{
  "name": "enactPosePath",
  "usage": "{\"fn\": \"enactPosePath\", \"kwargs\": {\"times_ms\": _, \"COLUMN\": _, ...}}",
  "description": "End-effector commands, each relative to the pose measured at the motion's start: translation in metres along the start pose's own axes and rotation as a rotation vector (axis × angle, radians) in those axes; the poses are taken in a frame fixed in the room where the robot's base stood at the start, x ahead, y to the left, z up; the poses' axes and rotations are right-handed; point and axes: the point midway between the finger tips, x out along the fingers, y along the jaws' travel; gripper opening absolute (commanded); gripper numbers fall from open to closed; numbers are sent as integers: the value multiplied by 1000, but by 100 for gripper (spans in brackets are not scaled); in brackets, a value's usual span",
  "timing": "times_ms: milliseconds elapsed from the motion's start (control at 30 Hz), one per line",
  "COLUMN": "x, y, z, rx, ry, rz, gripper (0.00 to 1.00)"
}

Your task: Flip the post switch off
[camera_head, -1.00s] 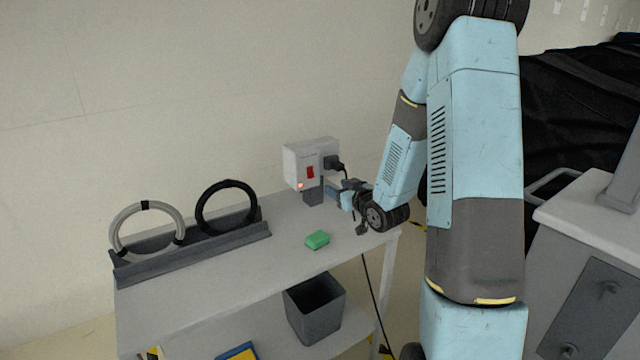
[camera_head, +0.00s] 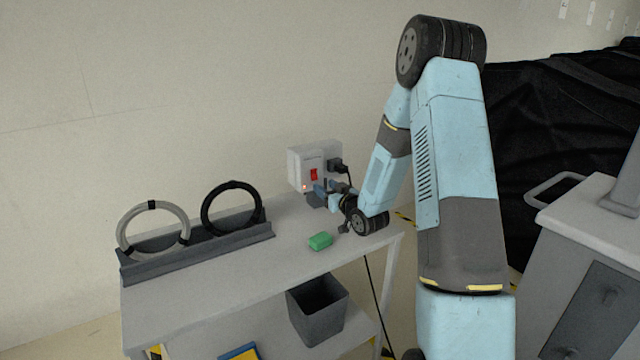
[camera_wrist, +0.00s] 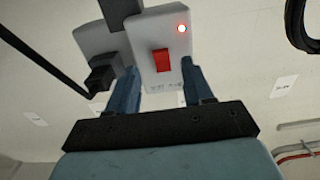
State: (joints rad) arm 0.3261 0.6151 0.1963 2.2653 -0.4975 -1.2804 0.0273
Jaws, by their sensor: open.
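The post switch is a red rocker (camera_head: 314,174) on a pale box (camera_head: 297,165) at the back of the table. In the wrist view the red rocker (camera_wrist: 161,60) shows on the box face, with a lit red lamp (camera_wrist: 181,28) near it. A black plug (camera_head: 337,165) sits in the box beside the rocker. My gripper (camera_head: 322,190) is just in front of the box's lower part. In the wrist view its two blue fingers (camera_wrist: 160,84) are apart with nothing held between them, and the rocker appears between their tips. Whether they touch the box is unclear.
A rack (camera_head: 200,252) with a grey ring (camera_head: 126,226) and a black ring (camera_head: 205,212) stands at the left. A dark bin (camera_head: 318,312) is on the lower shelf. A cord hangs from the plug.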

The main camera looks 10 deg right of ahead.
Motion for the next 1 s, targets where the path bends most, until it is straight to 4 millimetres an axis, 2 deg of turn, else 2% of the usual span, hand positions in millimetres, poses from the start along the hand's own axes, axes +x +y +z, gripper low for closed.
{"fn": "enactPosePath", "kwargs": {"times_ms": 100, "x": 20, "y": 0, "z": 0, "rx": 1, "ry": 1, "rz": 0, "gripper": 51}}
{"fn": "enactPosePath", "kwargs": {"times_ms": 300, "x": 43, "y": 0, "z": 0, "rx": 0, "ry": 0, "rz": 0, "gripper": 51}}
{"fn": "enactPosePath", "kwargs": {"times_ms": 500, "x": 51, "y": 0, "z": 0, "rx": 1, "ry": -1, "rz": 1, "gripper": 51}}
{"fn": "enactPosePath", "kwargs": {"times_ms": 733, "x": 51, "y": 0, "z": 0, "rx": 1, "ry": 0, "rz": 1, "gripper": 51}}
{"fn": "enactPosePath", "kwargs": {"times_ms": 767, "x": 51, "y": 0, "z": 0, "rx": 1, "ry": -1, "rz": 1, "gripper": 50}}
{"fn": "enactPosePath", "kwargs": {"times_ms": 1000, "x": 51, "y": 0, "z": 0, "rx": 0, "ry": -1, "rz": 0, "gripper": 27}}
